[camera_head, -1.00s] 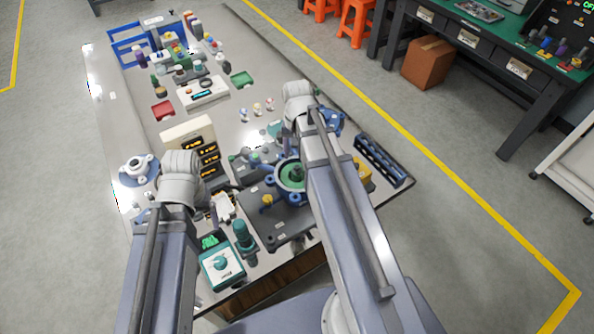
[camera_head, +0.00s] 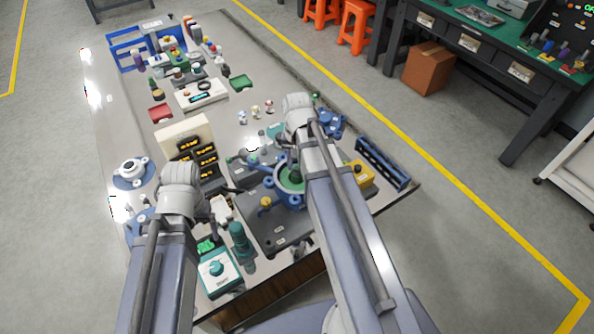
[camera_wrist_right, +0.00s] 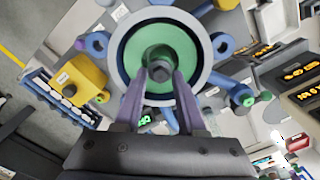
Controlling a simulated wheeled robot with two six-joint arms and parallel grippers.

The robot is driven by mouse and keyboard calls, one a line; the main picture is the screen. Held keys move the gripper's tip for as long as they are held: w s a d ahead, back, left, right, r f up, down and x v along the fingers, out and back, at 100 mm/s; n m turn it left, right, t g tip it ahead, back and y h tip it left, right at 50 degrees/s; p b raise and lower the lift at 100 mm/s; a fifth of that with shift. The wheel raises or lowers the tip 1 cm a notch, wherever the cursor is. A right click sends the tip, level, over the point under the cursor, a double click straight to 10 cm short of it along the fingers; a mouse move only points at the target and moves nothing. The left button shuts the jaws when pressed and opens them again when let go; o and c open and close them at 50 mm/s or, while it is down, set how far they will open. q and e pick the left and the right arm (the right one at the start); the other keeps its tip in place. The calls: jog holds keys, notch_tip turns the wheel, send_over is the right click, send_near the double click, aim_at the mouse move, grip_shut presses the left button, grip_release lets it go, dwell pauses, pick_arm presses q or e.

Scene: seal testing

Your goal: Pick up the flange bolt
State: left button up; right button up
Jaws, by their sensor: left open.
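In the right wrist view a dark bolt-like piece (camera_wrist_right: 159,72) stands at the centre of a green disc (camera_wrist_right: 130,52) inside a round blue-grey housing (camera_wrist_right: 125,90). I cannot be sure that this piece is the flange bolt. My right gripper (camera_wrist_right: 159,76) has its two purple-grey fingers on either side of it; whether they press on it is unclear. In the head view the blue housing (camera_head: 284,199) is partly hidden by my right arm. My left gripper (camera_head: 228,190) is open beside the display box, with no held object visible.
A beige box with orange displays (camera_head: 185,133) stands left of the housing. A teal-and-white device (camera_head: 218,272) and a green cylinder (camera_head: 240,238) stand near the front edge. A yellow block (camera_head: 361,173) and a blue rack (camera_head: 383,163) lie to the right.

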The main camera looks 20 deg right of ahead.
aim_at(297, 167)
grip_shut()
jog(key=shift+r, duration=0.1)
notch_tip(297, 167, up, 10)
jog(key=p, duration=1)
